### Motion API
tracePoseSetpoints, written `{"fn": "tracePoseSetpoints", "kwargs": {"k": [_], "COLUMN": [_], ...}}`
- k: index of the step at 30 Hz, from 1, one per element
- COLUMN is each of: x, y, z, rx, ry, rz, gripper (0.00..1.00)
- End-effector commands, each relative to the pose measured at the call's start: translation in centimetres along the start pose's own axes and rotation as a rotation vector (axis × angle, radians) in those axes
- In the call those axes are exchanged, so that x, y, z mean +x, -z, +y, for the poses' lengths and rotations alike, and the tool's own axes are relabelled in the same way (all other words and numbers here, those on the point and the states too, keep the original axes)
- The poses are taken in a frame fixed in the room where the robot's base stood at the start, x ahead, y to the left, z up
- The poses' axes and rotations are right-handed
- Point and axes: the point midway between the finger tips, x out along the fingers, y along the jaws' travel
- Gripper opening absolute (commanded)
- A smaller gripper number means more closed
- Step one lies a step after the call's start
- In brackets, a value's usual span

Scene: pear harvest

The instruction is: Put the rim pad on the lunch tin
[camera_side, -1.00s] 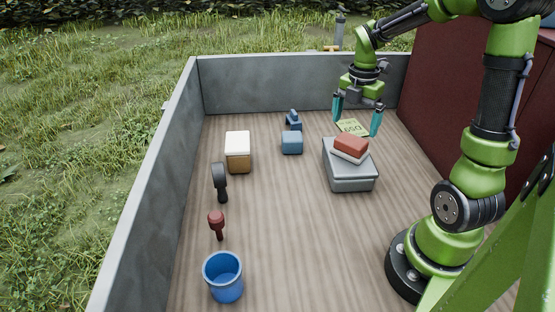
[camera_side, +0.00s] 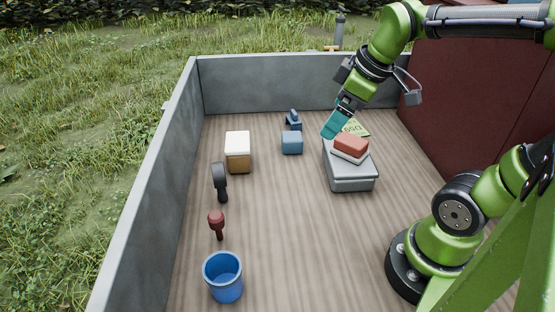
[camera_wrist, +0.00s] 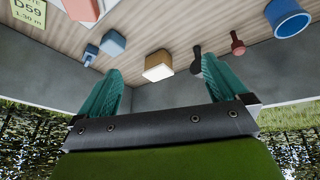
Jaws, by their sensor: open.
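The closed grey lunch tin (camera_side: 349,180) stands on the wooden floor, right of centre in the side view. A red block (camera_side: 351,143) on a pale layer (camera_side: 349,156) lies on its lid; the red block also shows in the wrist view (camera_wrist: 79,9). A small blue block (camera_side: 292,143) and a brown block with a white top (camera_side: 238,162) stand to the left. I cannot tell which block is the rim pad. My gripper (camera_side: 332,128) is tilted above the tin's far left side. In the wrist view its teal fingers (camera_wrist: 162,82) are apart and empty.
A card (camera_side: 355,127) is behind the tin. Grey walls (camera_side: 300,82) edge the floor. The middle floor is clear.

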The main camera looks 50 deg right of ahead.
Motion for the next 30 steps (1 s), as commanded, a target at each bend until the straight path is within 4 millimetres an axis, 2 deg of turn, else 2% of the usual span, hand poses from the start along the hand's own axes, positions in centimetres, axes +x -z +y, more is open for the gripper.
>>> {"fn": "tracePoseSetpoints", "kwargs": {"k": [1,3,6,10,15,30], "x": [-0.4,-0.8,-1.1,-1.3,-1.4,-1.4], "y": [-0.1,-0.3,-0.6,-0.8,-0.9,-0.9], "z": [-1.4,-2.9,-4.5,-5.8,-6.2,-6.1], "rx": [0.11,0.275,0.47,0.631,0.7,0.699], "ry": [0.009,0.033,0.076,0.123,0.143,0.141], "rz": [0.048,0.102,0.158,0.195,0.207,0.206], "gripper": [1.0,1.0,1.0,1.0,1.0,1.0]}}
